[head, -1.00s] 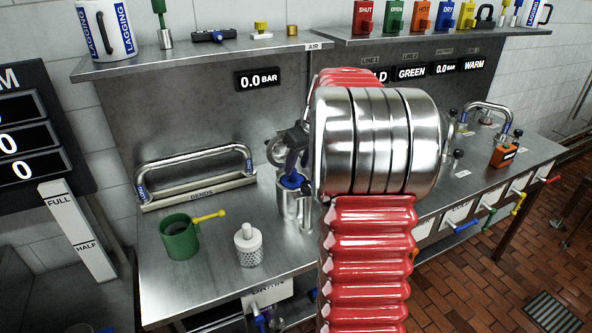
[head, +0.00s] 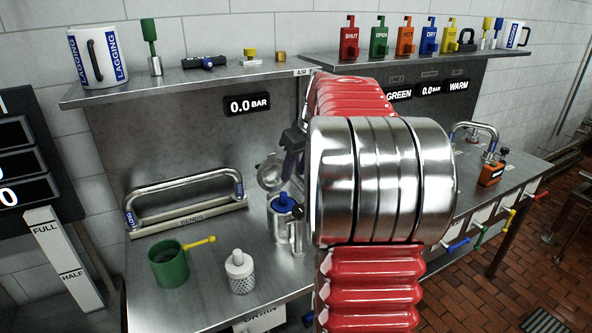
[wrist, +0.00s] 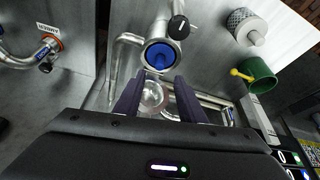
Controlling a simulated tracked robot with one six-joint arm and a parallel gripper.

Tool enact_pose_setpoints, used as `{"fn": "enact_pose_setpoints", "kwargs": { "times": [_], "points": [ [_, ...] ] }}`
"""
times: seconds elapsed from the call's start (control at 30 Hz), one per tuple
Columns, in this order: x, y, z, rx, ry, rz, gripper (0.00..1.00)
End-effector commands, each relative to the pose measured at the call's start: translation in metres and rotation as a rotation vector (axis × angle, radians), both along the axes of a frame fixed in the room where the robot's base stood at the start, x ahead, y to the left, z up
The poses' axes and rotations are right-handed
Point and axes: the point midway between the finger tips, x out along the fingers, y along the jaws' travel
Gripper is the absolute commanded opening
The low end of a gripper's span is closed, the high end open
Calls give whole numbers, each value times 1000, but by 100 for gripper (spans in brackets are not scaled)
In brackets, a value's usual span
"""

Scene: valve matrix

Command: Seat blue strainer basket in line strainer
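The blue strainer basket (head: 284,201) sits inside the steel line strainer (head: 284,228), its blue top and knob showing above the rim. In the wrist view, the basket (wrist: 160,57) lies within the strainer's round mouth (wrist: 146,55). How deep it sits is hard to tell. My gripper (head: 291,160) is above and behind the strainer in the head view, partly hidden by my arm. In the wrist view, my gripper (wrist: 155,84) has its two dark fingers apart with nothing held. A round, shiny lid-like disc (wrist: 152,97) shows between and beyond the fingers.
A white perforated basket (head: 240,272) and a green cup with a yellow handle (head: 170,266) stand on the bench to the left. A bent steel pipe marked BENDS (head: 185,197) lies behind them. A shelf (head: 190,85) runs above.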

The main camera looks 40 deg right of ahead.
Motion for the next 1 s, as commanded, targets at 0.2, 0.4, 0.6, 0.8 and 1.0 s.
{"fn": "enact_pose_setpoints", "kwargs": {
  "times": [0.2, 0.4, 0.6, 0.8, 1.0],
  "points": [
    [0, 0, 0, 0, 0, 0, 36],
    [0, 7, 2, -1, 0, 2, 36],
    [-2, 54, 12, -6, 0, 9, 36],
    [-17, 128, 21, -13, -2, 18, 36],
    [-42, 194, 22, -17, -10, 23, 36]
  ]
}}
